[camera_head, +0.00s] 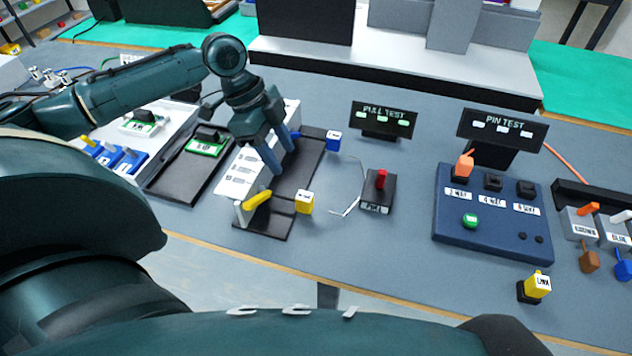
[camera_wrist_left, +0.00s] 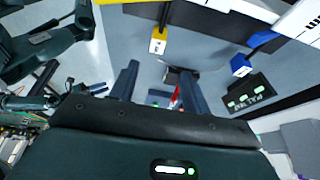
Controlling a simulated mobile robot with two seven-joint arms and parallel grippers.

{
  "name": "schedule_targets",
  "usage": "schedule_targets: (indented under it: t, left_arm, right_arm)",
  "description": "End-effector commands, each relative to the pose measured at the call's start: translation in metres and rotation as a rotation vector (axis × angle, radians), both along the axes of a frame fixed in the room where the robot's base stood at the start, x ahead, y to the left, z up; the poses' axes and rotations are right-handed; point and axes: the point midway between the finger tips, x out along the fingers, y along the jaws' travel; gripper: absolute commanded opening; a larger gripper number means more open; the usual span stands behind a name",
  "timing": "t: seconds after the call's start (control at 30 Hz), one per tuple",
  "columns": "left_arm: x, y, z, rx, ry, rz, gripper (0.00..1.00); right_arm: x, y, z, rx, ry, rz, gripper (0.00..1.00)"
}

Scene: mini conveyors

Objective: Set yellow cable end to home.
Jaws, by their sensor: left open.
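A yellow cable end (camera_head: 304,202) with a pale label lies at the front right edge of a black fixture (camera_head: 262,222). A yellow piece (camera_head: 257,200) sits to its left on the fixture. The yellow end also shows in the left wrist view (camera_wrist_left: 158,42), beyond the fingers. My left gripper (camera_head: 277,156) is open over the fixture, behind the yellow pieces and apart from them. Another yellow block (camera_head: 538,284) with dark lettering sits in a black holder at the front right. No place marked "home" can be read.
A blue cable end (camera_head: 333,140) lies at the fixture's back right. The PULL TEST sign (camera_head: 384,119), a small box with a red knob (camera_head: 381,180) and the blue PIN TEST panel (camera_head: 486,222) stand to the right. Bare grey table lies between the small box and the panel.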

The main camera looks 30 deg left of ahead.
Motion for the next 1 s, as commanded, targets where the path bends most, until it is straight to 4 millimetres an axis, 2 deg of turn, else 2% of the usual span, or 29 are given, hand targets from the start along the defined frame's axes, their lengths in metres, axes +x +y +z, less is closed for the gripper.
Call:
schedule_targets:
  t: [0.17,0.33,0.6,0.8,1.0]
  left_arm:
    - [0.001,-0.008,-0.02,-0.002,0.003,-0.002,0.47]
    - [0.004,-0.022,-0.052,-0.003,0.004,-0.001,0.47]
    - [0.009,-0.041,-0.1,-0.002,0.0,0.0,0.47]
    - [0.011,-0.048,-0.117,-0.001,-0.001,0.0,0.47]
    - [0.011,-0.049,-0.121,0.0,-0.001,0.0,0.47]
  right_arm:
    - [-0.008,0.0,-0.005,-0.001,0.019,0.0,0.36]
    - [-0.013,0.0,-0.008,-0.002,0.033,0.001,0.36]
    - [-0.011,0.0,-0.007,-0.002,0.031,0.0,0.36]
    - [-0.009,-0.001,-0.005,-0.003,0.025,0.0,0.36]
    - [-0.007,-0.001,-0.005,-0.003,0.022,0.0,0.36]
